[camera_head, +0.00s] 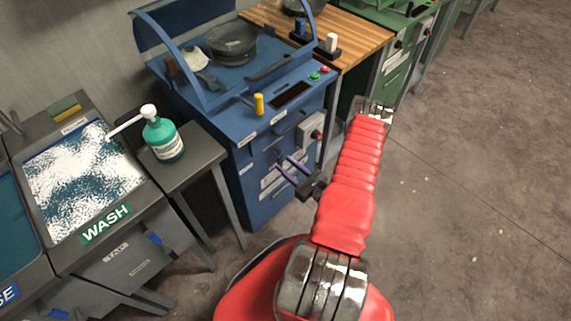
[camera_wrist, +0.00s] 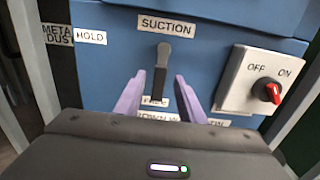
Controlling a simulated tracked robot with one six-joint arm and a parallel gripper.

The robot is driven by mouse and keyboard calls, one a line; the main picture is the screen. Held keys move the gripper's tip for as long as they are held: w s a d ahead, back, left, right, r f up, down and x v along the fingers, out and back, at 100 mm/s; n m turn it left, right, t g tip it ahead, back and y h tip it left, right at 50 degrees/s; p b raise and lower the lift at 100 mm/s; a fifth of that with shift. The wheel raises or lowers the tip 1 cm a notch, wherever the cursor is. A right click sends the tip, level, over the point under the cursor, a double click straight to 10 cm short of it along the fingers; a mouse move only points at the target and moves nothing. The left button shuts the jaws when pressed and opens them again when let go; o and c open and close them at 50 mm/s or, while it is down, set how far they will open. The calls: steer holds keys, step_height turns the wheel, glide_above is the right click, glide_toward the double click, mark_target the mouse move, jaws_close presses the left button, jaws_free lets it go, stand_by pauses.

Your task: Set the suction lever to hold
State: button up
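In the wrist view, the suction lever (camera_wrist: 163,54) is a dark bar with a grey end on the blue cabinet front, standing nearly upright in the picture. The SUCTION label (camera_wrist: 166,25) is above it and the HOLD label (camera_wrist: 90,37) is to its upper left. Another label below it is partly hidden. My gripper (camera_wrist: 160,76) is open, with one purple finger on each side of the lever; whether either touches it cannot be told. In the head view, my gripper (camera_head: 284,163) is close to the front of the blue cabinet (camera_head: 250,190).
A white switch box (camera_wrist: 255,80) with a red knob, marked OFF and ON, sits right of the lever. A yellow-handled lever (camera_head: 259,104) is on the cabinet top. A green pump bottle (camera_head: 163,139) stands on a side table. Open floor (camera_head: 470,200) lies to the right.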

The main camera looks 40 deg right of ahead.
steer(key=shift+w, duration=0.8)
steer(key=shift+c, duration=0.6)
jaws_close()
steer(key=shift+d, duration=0.1)
